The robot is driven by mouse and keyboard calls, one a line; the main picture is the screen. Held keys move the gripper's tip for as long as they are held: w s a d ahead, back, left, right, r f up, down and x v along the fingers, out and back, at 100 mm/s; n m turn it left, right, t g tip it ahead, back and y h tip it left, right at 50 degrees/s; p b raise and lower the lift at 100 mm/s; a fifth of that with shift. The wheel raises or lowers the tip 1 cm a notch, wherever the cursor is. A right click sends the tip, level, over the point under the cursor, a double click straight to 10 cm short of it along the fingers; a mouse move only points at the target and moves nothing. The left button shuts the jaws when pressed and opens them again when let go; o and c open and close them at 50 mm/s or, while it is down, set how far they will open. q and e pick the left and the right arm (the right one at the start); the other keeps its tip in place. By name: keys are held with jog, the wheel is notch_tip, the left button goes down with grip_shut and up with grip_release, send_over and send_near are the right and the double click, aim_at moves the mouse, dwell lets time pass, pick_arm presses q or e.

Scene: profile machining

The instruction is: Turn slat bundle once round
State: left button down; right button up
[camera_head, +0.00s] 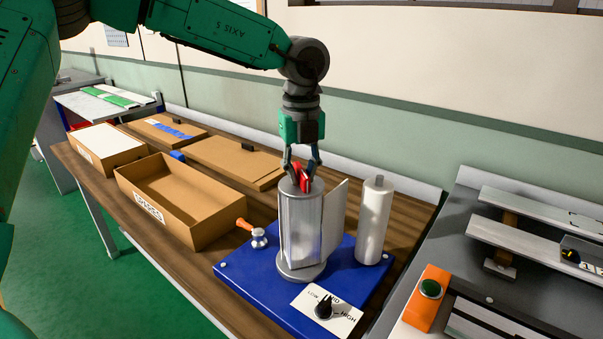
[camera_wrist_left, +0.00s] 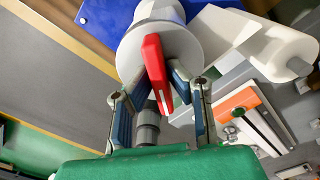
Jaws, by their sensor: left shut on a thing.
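The slat bundle (camera_head: 300,232) stands upright, grey and shiny, on a round grey base on the blue plate (camera_head: 240,270). A round cap with a red grip (camera_head: 304,178) sits on its top. My left gripper (camera_head: 301,172) is above the bundle, its fingers shut on the red grip. In the left wrist view the red grip (camera_wrist_left: 157,68) lies between the fingers over the grey cap (camera_wrist_left: 185,50). A white film roll (camera_head: 373,222) stands upright at the right. A pale sheet (camera_head: 336,215) stands out from the bundle's right side. My right gripper is not in view.
A dial (camera_head: 324,307) marked LOW to HIGH is at the plate's front. An orange-handled tool (camera_head: 258,237) lies at its left edge. An open cardboard box (camera_head: 180,215) and flat cartons (camera_head: 232,160) are further left. A green button on an orange box (camera_head: 427,300) is at the right.

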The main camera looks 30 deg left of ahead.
pick_arm(q)
jog(key=shift+r+m+p, duration=0.1)
jog(key=shift+m+p, duration=0.2)
jog(key=shift+p, duration=0.45)
jog(key=m+p, duration=0.9)
jog(key=p, duration=0.5)
jog(key=shift+m+p, duration=0.35)
jog(key=shift+m, duration=0.25)
jog(key=shift+m+p, duration=0.5)
jog(key=shift+m, duration=0.4)
jog(key=shift+f+m, duration=0.2)
jog(key=shift+m, duration=0.7)
jog(key=m, duration=1)
jog(key=shift+s+f, duration=0.1)
jog(key=shift+m, duration=0.3)
